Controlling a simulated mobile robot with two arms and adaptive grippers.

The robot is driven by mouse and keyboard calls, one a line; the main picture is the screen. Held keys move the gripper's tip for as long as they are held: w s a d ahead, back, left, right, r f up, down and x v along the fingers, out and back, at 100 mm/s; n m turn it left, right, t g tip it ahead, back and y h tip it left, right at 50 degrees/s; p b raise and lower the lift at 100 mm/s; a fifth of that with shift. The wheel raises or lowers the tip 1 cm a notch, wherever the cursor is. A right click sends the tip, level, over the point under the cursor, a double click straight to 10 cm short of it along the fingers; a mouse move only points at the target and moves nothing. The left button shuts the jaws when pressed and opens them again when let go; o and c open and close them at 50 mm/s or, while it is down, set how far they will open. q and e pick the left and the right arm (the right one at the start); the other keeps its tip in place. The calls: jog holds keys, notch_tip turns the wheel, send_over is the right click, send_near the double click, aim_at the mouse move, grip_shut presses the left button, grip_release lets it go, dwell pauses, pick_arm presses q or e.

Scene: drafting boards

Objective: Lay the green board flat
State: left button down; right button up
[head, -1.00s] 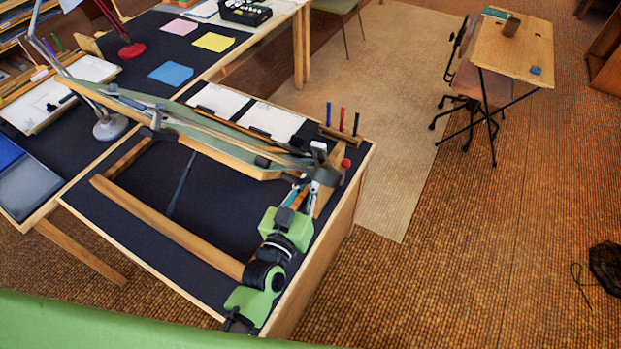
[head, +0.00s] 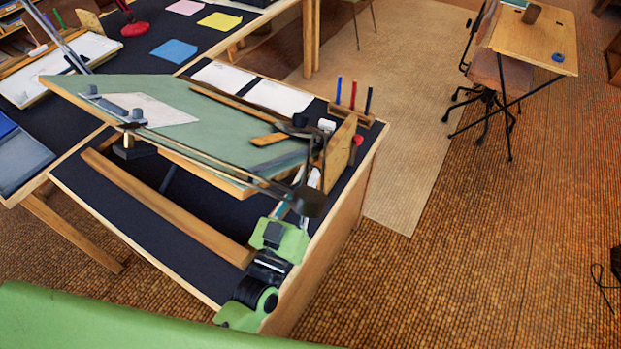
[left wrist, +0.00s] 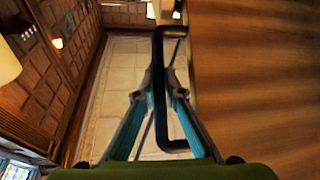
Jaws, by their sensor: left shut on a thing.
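The green board (head: 222,128) is tilted above the dark-topped desk, its green face showing in the head view. A white sheet (head: 165,109), a ruler bar with grey knobs and wooden strips lie on it. My left gripper (head: 285,208) is at the board's near right corner. In the left wrist view its teal fingers (left wrist: 160,86) are shut on a black bar handle (left wrist: 160,118) beside a brown wooden surface (left wrist: 255,80). In the head view, a dark round part near the corner partly hides the fingertips. My right gripper is not in view.
The desk (head: 120,212) has a raised wooden rail (head: 165,208) along its near side. A pen holder (head: 352,112) with several pens stands at its right edge. Paper sheets (head: 225,76) lie behind the board. Open floor (head: 450,240) lies to the right.

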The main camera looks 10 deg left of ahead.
pick_arm(q)
jog(key=f+b, duration=0.1)
jog(key=s+f+b, duration=0.1)
jog(key=b, duration=0.1)
jog(key=f+t+b, duration=0.1)
jog(key=shift+s+a+f, duration=0.25)
jog(key=shift+s+a, duration=0.1)
jog(key=shift+s, duration=0.05)
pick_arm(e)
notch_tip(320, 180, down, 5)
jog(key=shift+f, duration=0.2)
pick_arm(q)
jog(key=shift+r, duration=0.1)
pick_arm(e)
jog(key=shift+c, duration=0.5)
